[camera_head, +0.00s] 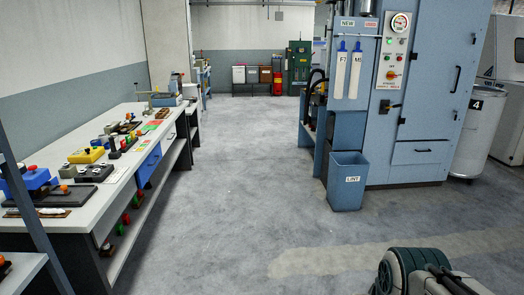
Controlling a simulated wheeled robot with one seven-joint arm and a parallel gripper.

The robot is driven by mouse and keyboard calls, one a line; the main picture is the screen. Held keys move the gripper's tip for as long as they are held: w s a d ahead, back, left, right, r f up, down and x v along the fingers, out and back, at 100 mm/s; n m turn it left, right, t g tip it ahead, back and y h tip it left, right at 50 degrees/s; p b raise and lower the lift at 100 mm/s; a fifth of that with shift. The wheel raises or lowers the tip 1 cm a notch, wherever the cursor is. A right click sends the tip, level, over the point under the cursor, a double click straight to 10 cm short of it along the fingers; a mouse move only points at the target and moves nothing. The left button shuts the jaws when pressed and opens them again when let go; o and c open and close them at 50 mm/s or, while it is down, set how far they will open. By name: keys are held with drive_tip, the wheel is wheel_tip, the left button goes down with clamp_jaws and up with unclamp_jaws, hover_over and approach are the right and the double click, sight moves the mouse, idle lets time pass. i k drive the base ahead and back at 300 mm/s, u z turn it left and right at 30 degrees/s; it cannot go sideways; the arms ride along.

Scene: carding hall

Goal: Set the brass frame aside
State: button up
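I cannot pick out a brass frame for certain. The long white-topped bench (119,165) on the left holds many small items, too small to tell apart well. A flat brownish strip (38,213) lies near its front end, by a black plate with grey parts (75,196). A blue device with a red knob (32,179) and a yellow block (87,155) stand close by. Part of my arm shows at the bottom right, over the floor and well apart from the bench. My gripper itself is not visible.
A tall blue machine (425,160) stands on the right, with a blue LINT bin (347,187) before it and a grey drum (478,135) beside it. The grey floor (240,170) between bench and machine is clear. Bins (252,75) and a green cabinet (299,62) stand far back.

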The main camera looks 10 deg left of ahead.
sight(130, 126)
drive_tip(key=u, duration=0.05)
drive_tip(key=i, duration=3.15)
drive_tip(key=u, duration=0.3)
drive_tip(key=i, duration=1.55)
drive_tip(key=u, duration=0.95)
drive_tip(key=i, duration=1.65)
drive_tip(key=u, duration=1.35)
drive_tip(key=i, duration=1.75)
drive_tip(key=u, duration=0.3)
